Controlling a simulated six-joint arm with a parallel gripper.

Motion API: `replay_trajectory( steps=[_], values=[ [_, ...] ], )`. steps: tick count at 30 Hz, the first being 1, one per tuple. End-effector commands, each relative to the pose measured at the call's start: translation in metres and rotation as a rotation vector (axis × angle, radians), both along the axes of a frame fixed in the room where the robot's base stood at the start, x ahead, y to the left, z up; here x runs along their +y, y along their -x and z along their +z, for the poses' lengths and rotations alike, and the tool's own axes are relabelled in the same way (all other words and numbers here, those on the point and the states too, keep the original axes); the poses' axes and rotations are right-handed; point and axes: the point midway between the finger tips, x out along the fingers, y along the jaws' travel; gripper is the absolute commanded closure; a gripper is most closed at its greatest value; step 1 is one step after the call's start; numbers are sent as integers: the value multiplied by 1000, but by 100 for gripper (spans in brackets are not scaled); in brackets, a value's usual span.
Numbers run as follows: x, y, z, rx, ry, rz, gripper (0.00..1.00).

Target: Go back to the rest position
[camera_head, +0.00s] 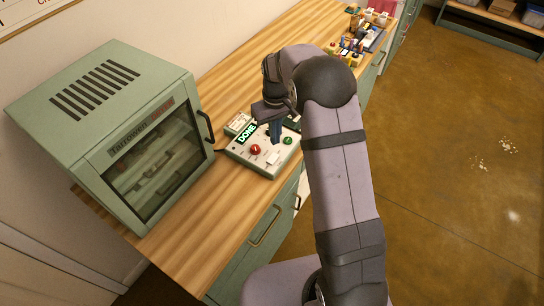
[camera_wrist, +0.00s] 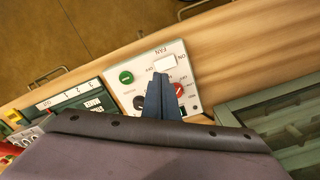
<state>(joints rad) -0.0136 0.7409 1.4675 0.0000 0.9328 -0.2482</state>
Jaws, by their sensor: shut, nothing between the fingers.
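My gripper (camera_head: 276,138) is shut and empty, with its fingertips over the control panel (camera_head: 238,152). In the wrist view the shut blue fingers (camera_wrist: 161,97) lie across the middle of the panel (camera_wrist: 114,83). The white switch, marked FAN, also shows in the wrist view (camera_wrist: 165,64). Whether the fingertips touch the panel, I cannot tell.
A green cabinet with a glass door (camera_head: 155,160) stands left of the panel, its door shut. The wooden worktop (camera_head: 205,235) is clear in front. Several small coloured items (camera_head: 352,48) stand at the far end. Open floor (camera_head: 450,180) lies to the right.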

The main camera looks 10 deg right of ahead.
Motion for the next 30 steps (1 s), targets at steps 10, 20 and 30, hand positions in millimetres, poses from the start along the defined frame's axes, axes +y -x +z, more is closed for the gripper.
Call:
replay_trajectory(
  steps=[10, 20, 30],
  values=[
    [0, 0, 0, 0, 0, -1, 100],
    [-1, 39, -38, 54, 5, -148, 100],
    [-3, 196, -42, 231, 32, -239, 100]
  ],
)
